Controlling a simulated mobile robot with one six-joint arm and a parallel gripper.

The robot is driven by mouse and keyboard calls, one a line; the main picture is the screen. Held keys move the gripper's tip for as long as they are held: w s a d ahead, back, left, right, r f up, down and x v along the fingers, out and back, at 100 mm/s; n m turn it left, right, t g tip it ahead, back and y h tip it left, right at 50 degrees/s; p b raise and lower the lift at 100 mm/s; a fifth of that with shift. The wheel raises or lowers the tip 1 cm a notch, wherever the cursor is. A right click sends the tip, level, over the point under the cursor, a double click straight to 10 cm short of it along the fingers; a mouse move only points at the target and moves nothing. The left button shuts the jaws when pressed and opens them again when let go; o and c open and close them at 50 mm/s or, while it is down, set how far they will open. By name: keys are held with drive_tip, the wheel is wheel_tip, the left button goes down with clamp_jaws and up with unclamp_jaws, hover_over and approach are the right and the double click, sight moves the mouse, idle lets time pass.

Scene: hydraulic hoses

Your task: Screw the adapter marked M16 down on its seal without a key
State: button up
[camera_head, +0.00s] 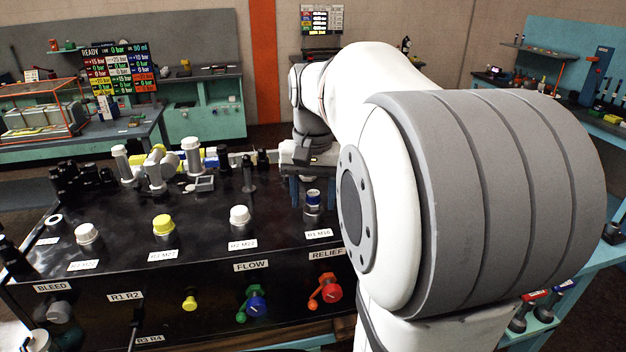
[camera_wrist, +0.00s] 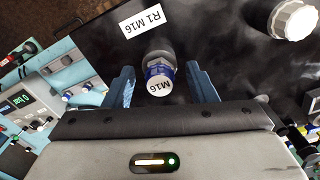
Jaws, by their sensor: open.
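The adapter marked M16 (camera_wrist: 158,84) has a white top with its mark, a blue band and a grey metal body. It stands on the dark block by the R1 M16 label (camera_wrist: 142,23). In the head view the adapter (camera_head: 313,203) is upright near the block's right end. My gripper (camera_wrist: 162,72) is open, with one blue finger on each side of the adapter and a visible gap on both sides. In the head view my gripper (camera_head: 308,187) is just behind and above the adapter, partly hidden by my arm. The seal is hidden.
A white cap (camera_head: 239,215), a yellow cap (camera_head: 163,225) and another white cap (camera_head: 88,233) stand along the block (camera_head: 200,260). A red relief knob (camera_head: 328,287) and a blue flow knob (camera_head: 257,304) are on its front. Fittings crowd its back.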

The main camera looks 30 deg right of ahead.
drive_tip(key=shift+f, duration=0.1)
drive_tip(key=shift+c, duration=0.5)
drive_tip(key=c, duration=1)
drive_tip(key=m, duration=0.3)
drive_tip(key=shift+m, duration=0.4)
drive_tip(key=shift+m+p, duration=0.3)
drive_tip(key=shift+m, duration=0.8)
drive_tip(key=shift+s+m, duration=0.1)
drive_tip(key=shift+m, duration=0.4)
drive_tip(key=m, duration=0.3)
drive_tip(key=shift+f+m, duration=0.15)
drive_tip(key=shift+m, duration=0.85)
drive_tip(key=shift+f, duration=0.1)
